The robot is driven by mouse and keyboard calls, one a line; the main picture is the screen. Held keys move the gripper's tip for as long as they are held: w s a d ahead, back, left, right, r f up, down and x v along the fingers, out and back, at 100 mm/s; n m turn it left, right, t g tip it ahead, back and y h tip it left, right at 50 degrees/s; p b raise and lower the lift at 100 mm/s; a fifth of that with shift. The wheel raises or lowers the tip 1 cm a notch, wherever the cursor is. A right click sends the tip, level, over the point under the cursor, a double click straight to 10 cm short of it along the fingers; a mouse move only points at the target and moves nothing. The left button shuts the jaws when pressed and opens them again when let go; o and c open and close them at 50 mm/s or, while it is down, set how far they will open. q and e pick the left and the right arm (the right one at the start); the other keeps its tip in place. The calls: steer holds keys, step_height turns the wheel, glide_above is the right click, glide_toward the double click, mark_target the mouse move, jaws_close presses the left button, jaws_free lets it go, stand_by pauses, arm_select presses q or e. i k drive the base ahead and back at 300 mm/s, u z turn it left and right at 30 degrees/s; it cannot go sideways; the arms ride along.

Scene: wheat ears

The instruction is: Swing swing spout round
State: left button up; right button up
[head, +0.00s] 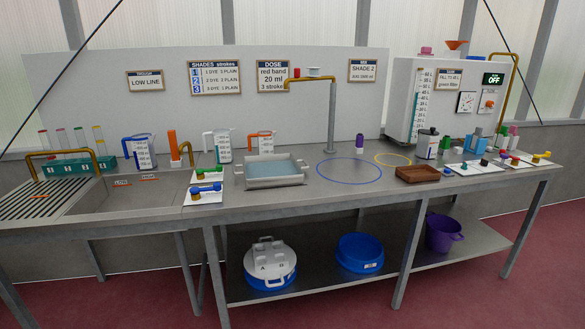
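A brass spout (312,79) sits on top of a tall grey post (332,118) at the back of the bench. Its arm points left from the post and its tip bends down in front of the dose sign. Other brass spouts also show: one arches over the ribbed drainer (62,153) at the far left, a small one (186,148) stands behind the sink, and one (512,58) rises at the right panel. Which one the task calls the swing spout is not labelled. Neither of my grippers is in view.
A tray of bluish liquid (298,178), jugs (138,147) and a sink (118,197) are on the left half of the bench. A blue ring (349,181), yellow ring (393,165) and brown tray (417,179) lie right of centre. Tubs stand on the lower shelf (318,275).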

mark_target(313, 76)
steer(key=z, duration=0.4)
steer(key=i, duration=1.75)
steer(key=z, duration=0.45)
